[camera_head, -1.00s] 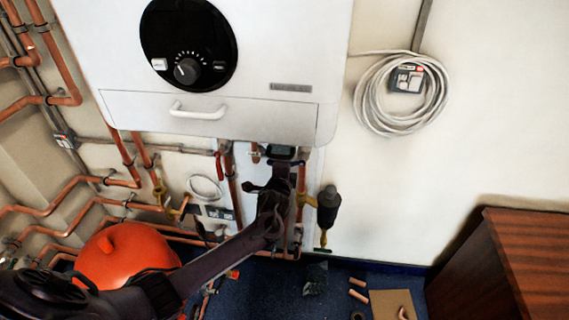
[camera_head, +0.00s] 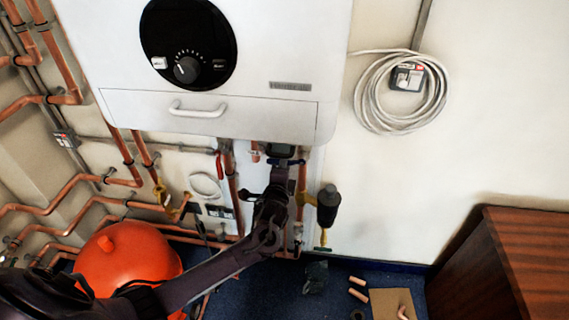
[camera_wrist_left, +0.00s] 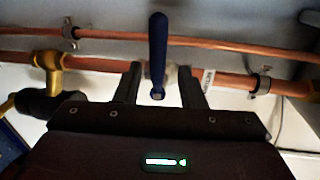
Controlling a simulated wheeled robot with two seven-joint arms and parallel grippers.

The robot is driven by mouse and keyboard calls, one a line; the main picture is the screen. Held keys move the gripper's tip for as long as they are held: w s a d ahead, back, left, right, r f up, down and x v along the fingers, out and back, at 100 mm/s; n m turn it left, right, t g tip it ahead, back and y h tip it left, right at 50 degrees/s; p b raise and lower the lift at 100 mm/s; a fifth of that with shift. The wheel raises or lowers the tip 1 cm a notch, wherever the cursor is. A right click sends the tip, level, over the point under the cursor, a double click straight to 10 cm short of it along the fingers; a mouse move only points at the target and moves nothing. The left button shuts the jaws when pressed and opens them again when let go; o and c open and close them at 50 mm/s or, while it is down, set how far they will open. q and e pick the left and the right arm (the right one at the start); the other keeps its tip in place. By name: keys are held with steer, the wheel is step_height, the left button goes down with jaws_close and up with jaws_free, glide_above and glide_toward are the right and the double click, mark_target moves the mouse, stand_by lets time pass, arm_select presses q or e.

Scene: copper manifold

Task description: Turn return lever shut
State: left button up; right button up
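The return lever is a dark blue handle (camera_wrist_left: 158,50) on a copper pipe with a partly readable white label. In the left wrist view it stands lengthwise, crosswise to the pipe, between my finger tips. My left gripper (camera_wrist_left: 160,80) is open, with a finger on each side of the lever and gaps visible. In the head view the left gripper (camera_head: 281,172) is under the white boiler, and a bit of blue (camera_head: 291,162) shows beside it. The valve body is mostly hidden there. My right gripper is not in view.
The white boiler (camera_head: 240,115) hangs just above the gripper. Copper pipes (camera_head: 233,185), a red lever (camera_head: 219,165) and a dark cylinder on a brass fitting (camera_head: 328,205) are close by. An orange tank (camera_head: 125,260) stands at lower left. The wall at right is mostly clear.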

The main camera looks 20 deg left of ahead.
arm_select(q)
steer(key=v, duration=0.3)
steer(key=shift+s+d+r, duration=0.1)
steer(key=shift+s, duration=0.3)
steer(key=s+a+f+n+g+h, duration=0.1)
steer(key=s+f+n+g, duration=0.1)
steer(key=s+f, duration=0.6)
steer(key=s+f+n+g, duration=0.2)
steer(key=s+f+g, duration=0.1)
steer(key=f, duration=0.9)
steer(key=s+a+f+n+g+h, duration=0.1)
steer(key=s+f+g, duration=0.1)
steer(key=s+f, duration=0.6)
steer(key=s+d+f+n+g+h, duration=0.1)
steer(key=s+d+f+n+g, duration=0.1)
steer(key=s+f, duration=0.4)
steer(key=s+d+f+n+g+h, duration=0.1)
steer(key=s+f, duration=0.6)
steer(key=s, duration=0.8)
steer(key=s+d+f+n+g, duration=0.3)
steer(key=s+f, duration=0.3)
steer(key=s, duration=0.5)
steer(key=shift+d+f+n+g+h, duration=0.2)
steer(key=shift+n+g+h, duration=0.2)
steer(key=shift+n+g, duration=0.4)
